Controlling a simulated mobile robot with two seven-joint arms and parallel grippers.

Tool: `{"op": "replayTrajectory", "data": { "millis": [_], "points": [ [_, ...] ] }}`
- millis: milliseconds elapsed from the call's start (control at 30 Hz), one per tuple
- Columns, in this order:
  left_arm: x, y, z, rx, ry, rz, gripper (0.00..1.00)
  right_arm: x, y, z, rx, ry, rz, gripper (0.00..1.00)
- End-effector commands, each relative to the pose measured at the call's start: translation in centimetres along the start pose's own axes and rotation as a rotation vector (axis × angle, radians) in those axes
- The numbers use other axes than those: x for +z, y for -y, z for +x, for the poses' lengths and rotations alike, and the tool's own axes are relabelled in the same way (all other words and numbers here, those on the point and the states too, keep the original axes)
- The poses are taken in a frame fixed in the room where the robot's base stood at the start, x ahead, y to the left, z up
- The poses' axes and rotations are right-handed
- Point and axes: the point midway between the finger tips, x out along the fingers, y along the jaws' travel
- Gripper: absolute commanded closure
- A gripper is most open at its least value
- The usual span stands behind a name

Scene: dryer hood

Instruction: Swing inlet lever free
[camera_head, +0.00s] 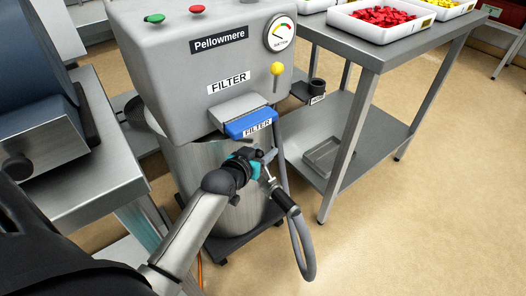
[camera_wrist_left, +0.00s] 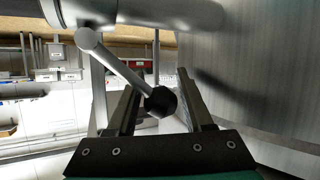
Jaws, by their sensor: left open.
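The inlet lever (camera_wrist_left: 120,66) is a pale metal rod ending in a black ball knob (camera_wrist_left: 160,101). In the left wrist view it slants down from a metal pipe (camera_wrist_left: 150,14), and the knob shows between the fingers of my left gripper (camera_wrist_left: 157,84). The fingers stand apart on either side of the knob; I cannot tell whether either one touches it. In the head view my left gripper (camera_head: 265,163) is at the front of the steel drum, beside the inlet pipe and hose coupling (camera_head: 285,201). There the gripper largely hides the lever. My right gripper is not in view.
The grey Pellowmere hood (camera_head: 170,75) sits above the steel drum (camera_head: 195,165), with a blue FILTER handle (camera_head: 250,125) just above my gripper. A grey hose (camera_head: 305,250) hangs below the coupling. A steel table (camera_head: 350,110) stands right. Floor at right is clear.

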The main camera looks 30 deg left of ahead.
Motion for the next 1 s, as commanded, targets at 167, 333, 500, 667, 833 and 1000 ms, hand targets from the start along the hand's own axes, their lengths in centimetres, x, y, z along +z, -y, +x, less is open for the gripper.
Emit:
{"op": "replayTrajectory", "data": {
  "millis": [167, 333, 500, 667, 833, 1000],
  "points": [
    [-0.01, 0.00, -0.01, 0.000, 0.000, 0.000, 0.55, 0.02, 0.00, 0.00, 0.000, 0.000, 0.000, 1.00],
    [0.00, 0.01, -0.02, 0.000, 0.000, 0.000, 0.74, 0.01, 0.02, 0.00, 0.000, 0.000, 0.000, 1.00],
    [0.00, 0.02, -0.02, 0.000, 0.000, 0.000, 0.94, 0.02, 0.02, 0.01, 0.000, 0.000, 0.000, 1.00],
    [0.01, 0.02, -0.03, 0.000, 0.000, 0.000, 1.00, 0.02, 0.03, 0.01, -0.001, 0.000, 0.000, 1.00],
    [0.02, 0.03, -0.03, 0.000, 0.000, 0.000, 1.00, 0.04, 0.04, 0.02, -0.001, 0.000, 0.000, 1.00],
    [0.02, 0.04, -0.03, -0.001, 0.000, 0.000, 1.00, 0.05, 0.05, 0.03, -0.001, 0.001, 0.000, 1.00]
  ]
}}
